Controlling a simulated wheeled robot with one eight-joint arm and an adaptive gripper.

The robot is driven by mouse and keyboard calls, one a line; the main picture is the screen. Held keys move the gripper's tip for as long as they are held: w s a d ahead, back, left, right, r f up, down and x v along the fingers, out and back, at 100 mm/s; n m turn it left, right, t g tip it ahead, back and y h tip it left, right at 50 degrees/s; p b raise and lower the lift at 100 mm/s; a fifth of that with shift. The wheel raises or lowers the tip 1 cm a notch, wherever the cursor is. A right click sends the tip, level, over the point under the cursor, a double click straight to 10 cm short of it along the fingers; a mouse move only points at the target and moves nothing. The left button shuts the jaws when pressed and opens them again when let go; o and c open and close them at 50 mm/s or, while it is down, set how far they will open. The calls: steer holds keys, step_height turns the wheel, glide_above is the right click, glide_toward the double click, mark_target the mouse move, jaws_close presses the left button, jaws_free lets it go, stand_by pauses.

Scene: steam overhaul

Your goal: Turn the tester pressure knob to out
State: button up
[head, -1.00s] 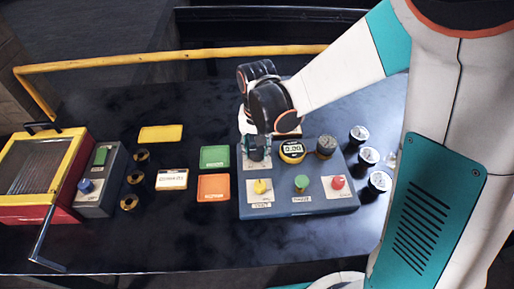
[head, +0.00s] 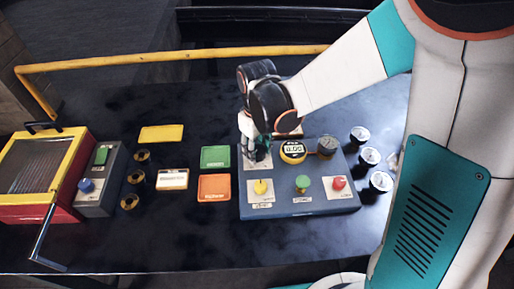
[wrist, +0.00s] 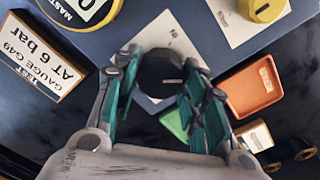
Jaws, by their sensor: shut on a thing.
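The tester (head: 300,209) is a blue-grey box at the middle right of the bench. My gripper (head: 257,152) is over its back left corner, pointing down. In the wrist view the gripper (wrist: 160,78) is shut on a round black knob (wrist: 158,68), a finger on each side. The knob has a pale pointer mark and stands on a white label plate (wrist: 143,40), whose scale words I cannot read. The yellow-ringed master gauge (head: 293,151) sits right of the gripper; its digits are unclear.
Yellow (head: 261,187), green (head: 302,183) and red (head: 339,183) controls line the tester's front. Green (head: 215,157) and orange (head: 214,188) trays lie left. Gauges (head: 380,181) stand right. A "TEST GAUGE G49 AT 6 bar" sign (wrist: 42,66) stands behind the tester.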

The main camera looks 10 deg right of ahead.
mark_target(257, 149)
steer(key=shift+n, duration=0.6)
steer(key=o, duration=1.1)
steer(key=shift+r, duration=3.75)
